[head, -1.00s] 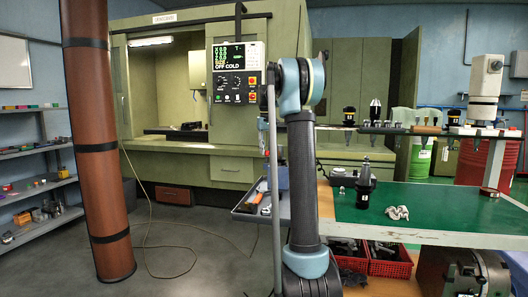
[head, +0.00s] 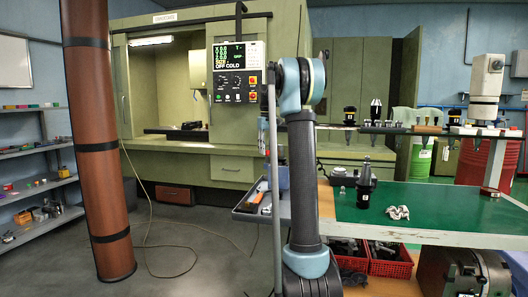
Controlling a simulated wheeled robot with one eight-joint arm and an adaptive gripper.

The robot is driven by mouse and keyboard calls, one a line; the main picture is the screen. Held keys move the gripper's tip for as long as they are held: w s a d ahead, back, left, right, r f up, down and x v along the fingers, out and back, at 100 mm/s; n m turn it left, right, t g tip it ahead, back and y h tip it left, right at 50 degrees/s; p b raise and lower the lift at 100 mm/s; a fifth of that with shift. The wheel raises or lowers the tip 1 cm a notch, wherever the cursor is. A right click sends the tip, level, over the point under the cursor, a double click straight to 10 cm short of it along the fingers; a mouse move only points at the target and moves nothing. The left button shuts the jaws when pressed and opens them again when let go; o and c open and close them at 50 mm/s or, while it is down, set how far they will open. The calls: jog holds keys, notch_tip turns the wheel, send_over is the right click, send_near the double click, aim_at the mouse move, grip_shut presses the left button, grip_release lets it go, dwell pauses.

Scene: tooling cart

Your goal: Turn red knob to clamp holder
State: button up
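A black tool holder (head: 366,185) stands upright on the green bench top (head: 440,207). Silver metal pieces (head: 398,212) lie beside it. I cannot make out a clearly red knob. The machine's control panel (head: 237,74) has small orange-red controls (head: 253,89) at its right edge, too small to tell whether they are knobs or buttons. My arm rises through the middle of the head view and hides part of the machine and bench behind it. My gripper is not visible, so its state does not show.
A rack (head: 400,129) with several tool holders spans the bench's back. Red crates (head: 391,266) sit under the bench. A blue-grey tray (head: 250,207) is at its left end. A brown column (head: 95,150) stands left, with open floor between.

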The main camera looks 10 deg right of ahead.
dwell(0.3)
jog(key=shift+r, duration=0.15)
notch_tip(320, 180, up, 12)
jog(key=shift+f, duration=0.2)
dwell(0.3)
